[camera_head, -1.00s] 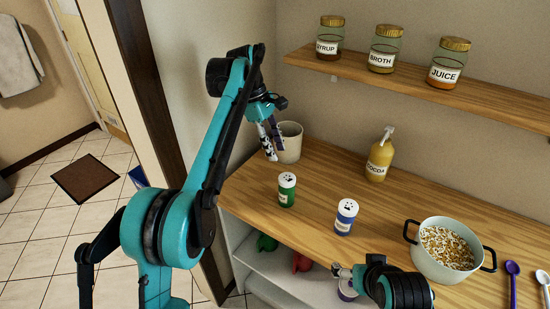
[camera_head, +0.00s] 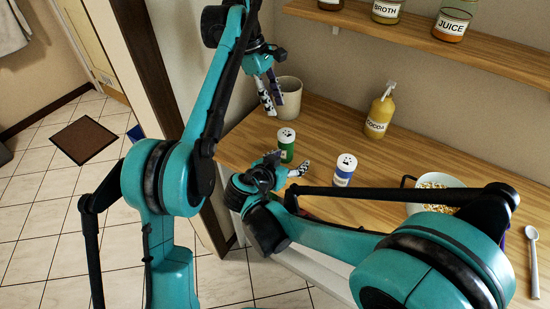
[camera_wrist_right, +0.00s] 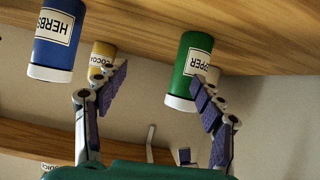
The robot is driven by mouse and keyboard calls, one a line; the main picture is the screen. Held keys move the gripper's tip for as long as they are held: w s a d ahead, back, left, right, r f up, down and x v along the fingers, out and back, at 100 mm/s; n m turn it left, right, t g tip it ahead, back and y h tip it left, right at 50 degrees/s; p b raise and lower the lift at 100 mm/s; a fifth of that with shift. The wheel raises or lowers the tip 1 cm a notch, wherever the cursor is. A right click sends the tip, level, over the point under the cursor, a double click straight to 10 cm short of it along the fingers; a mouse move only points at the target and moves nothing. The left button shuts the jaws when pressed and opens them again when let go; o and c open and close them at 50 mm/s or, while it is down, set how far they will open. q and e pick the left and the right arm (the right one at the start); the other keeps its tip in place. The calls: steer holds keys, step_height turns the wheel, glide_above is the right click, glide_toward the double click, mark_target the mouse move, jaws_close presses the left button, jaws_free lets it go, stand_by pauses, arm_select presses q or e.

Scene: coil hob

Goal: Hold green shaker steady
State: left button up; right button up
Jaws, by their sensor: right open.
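The green shaker (camera_head: 286,143), with a white cap, stands upright on the wooden counter. In the right wrist view it shows upside down with a partly visible "PEPPER" label (camera_wrist_right: 187,72). My right gripper (camera_head: 286,166) is open beside the shaker's near side in the head view. In its wrist view (camera_wrist_right: 160,95) the fingers are spread and empty; the right-hand finger overlaps the shaker's edge, and I cannot tell if they touch. My left gripper (camera_head: 273,102) hangs above the counter near the beige cup, its fingers apart and empty.
A blue "HERBS" shaker (camera_head: 344,170) stands close to the right, also in the wrist view (camera_wrist_right: 55,42). A pot (camera_head: 445,181) is partly hidden by my right arm. A shelf (camera_head: 480,47) holds jars.

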mark_target(286, 133)
steer(key=shift+t, duration=0.5)
steer(key=a, duration=0.1)
steer(key=w+a+f, duration=0.1)
steer(key=a, duration=0.2)
steer(key=shift+w+f, duration=0.25)
steer(key=shift+w, duration=0.1)
steer(key=shift+w+f, duration=0.1)
steer(key=shift+w, duration=0.1)
steer(key=x, duration=0.7)
steer(key=shift+w, duration=0.2)
steer(key=c, duration=1.3)
arm_select(q)
steer(key=o, duration=0.5)
steer(key=shift+r, duration=0.1)
steer(key=shift+o, duration=1.3)
steer(key=r+n, duration=0.1)
steer(key=s+a+r+n, duration=0.1)
steer(key=shift+a+n+t+h, duration=0.25)
steer(key=shift+n+t+h, duration=0.05)
steer(key=shift+n+t, duration=0.1)
steer(key=x, duration=1.2)
steer(key=shift+w, duration=0.1)
